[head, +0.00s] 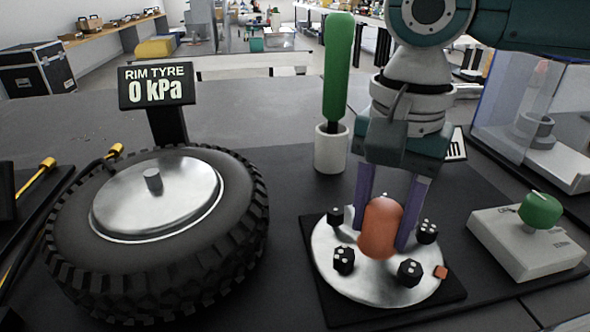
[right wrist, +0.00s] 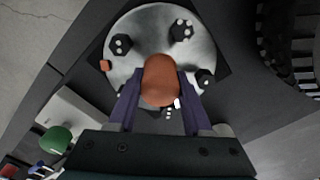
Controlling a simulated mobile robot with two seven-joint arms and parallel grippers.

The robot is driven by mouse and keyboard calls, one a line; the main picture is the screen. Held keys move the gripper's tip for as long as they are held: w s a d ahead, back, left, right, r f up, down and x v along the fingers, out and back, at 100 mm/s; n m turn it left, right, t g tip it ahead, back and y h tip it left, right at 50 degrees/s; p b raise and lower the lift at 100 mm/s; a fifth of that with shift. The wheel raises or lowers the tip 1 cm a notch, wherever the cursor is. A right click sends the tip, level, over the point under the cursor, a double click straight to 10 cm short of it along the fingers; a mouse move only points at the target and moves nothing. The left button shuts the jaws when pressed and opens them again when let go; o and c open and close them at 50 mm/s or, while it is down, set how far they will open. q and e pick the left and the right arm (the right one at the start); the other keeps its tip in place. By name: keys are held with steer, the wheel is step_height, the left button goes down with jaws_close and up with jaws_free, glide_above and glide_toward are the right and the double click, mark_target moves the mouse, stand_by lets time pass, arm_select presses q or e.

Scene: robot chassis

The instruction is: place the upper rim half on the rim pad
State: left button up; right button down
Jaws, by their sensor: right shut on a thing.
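The upper rim half (head: 385,288) is a silver disc with an orange domed knob (head: 380,228) at its middle and several black hex nuts with white dots around it. It lies level on or just over the rim pad (head: 452,306), a black square; I cannot tell whether they touch. My right gripper (head: 385,235) points down, its purple fingers shut on the knob from both sides. In the right wrist view the disc (right wrist: 150,30) shows with the knob (right wrist: 161,80) between the fingers. A small orange block (head: 440,272) sits at the disc's right edge. My left gripper is out of view.
A tyre (head: 250,215) with a silver rim (head: 160,200) lies flat at left, before a display (head: 157,87) reading "RIM TYRE 0 kPa". A green-handled tool (head: 338,70) stands in a white holder behind the pad. A grey box with a green knob (head: 540,209) is at right.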

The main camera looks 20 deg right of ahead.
mark_target(384, 207)
steer(key=shift+w+f, duration=0.1)
steer(key=shift+c, duration=1.6)
jaws_free()
step_height(384, 207, up, 12)
steer(key=p, duration=0.3)
steer(key=shift+f+p, duration=0.1)
steer(key=shift+p, duration=0.25)
steer(key=s+a+f+n+t+y, duration=0.1)
steer(key=s+a+f+n, duration=0.1)
steer(key=a+f+n, duration=0.1)
steer(key=s+a+f+n+y, duration=0.1)
steer(key=s+a+f+n, duration=0.2)
steer(key=a+n, duration=0.1)
steer(key=s+a+f+n+t+y, duration=0.1)
steer(key=s+a+f+n, duration=0.2)
steer(key=a, duration=0.1)
steer(key=shift+a+f+n+t, duration=0.1)
steer(key=shift+a+n+t, duration=0.2)
steer(key=shift+a+n, duration=0.1)
steer(key=s+d+f+n+t+h, duration=0.1)
steer(key=s+d+f+n+h, duration=0.1)
steer(key=s+d, duration=0.6)
steer(key=shift+d+f+n+h, duration=0.25)
steer(key=shift+d+n+h, duration=0.1)
steer(key=shift+n+h, duration=0.05)
